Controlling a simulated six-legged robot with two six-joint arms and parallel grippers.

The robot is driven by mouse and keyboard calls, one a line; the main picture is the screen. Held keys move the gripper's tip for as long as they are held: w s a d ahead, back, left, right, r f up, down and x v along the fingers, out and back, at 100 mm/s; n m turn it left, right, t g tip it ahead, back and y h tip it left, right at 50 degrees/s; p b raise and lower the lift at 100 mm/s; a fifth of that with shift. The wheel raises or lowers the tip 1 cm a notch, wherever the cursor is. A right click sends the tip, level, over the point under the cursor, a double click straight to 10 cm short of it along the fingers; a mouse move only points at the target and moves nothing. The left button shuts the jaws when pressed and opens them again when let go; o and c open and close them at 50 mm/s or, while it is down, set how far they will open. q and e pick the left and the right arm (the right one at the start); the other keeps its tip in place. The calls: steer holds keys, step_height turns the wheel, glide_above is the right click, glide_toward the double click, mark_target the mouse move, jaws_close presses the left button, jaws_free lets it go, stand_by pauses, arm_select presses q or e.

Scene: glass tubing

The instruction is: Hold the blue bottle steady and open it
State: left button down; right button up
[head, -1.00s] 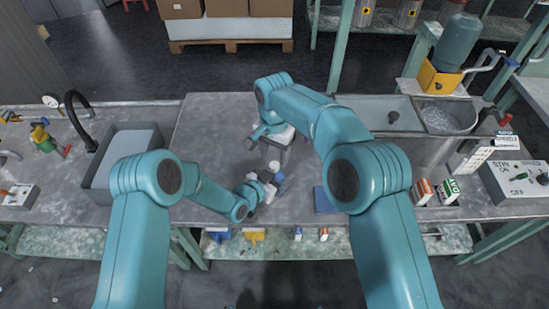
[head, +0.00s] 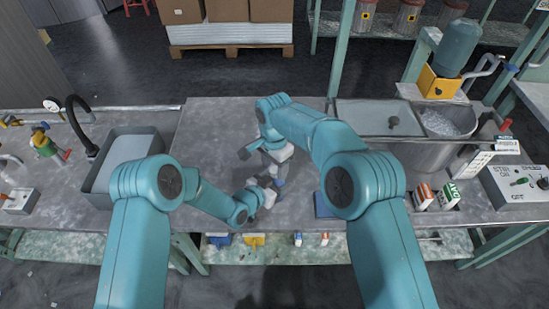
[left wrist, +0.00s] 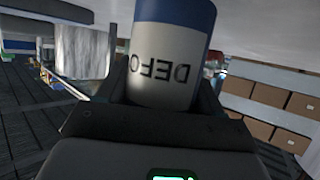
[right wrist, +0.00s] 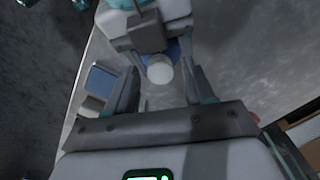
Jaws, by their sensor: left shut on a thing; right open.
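The blue bottle (left wrist: 172,52) has a white label with dark letters, upside down in the left wrist view. My left gripper (head: 268,190) is shut on its body. In the right wrist view the bottle's white cap (right wrist: 160,70) points at the camera, with a little blue body (right wrist: 173,48) behind it. My right gripper (right wrist: 160,88) is open, its fingers either side of the cap with gaps showing. In the head view my right gripper (head: 265,158) is just above the bottle and hides the cap; only a bit of blue (head: 280,183) shows.
A sink (head: 125,148) is at left and a metal basin (head: 440,125) at right. A flat blue item (head: 324,204) lies right of the bottle; two small cartons (head: 448,195) stand further right.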

steer(key=shift+f, duration=0.1)
jaws_close()
steer(key=shift+n, duration=1.7)
steer(key=shift+o, duration=0.2)
jaws_free()
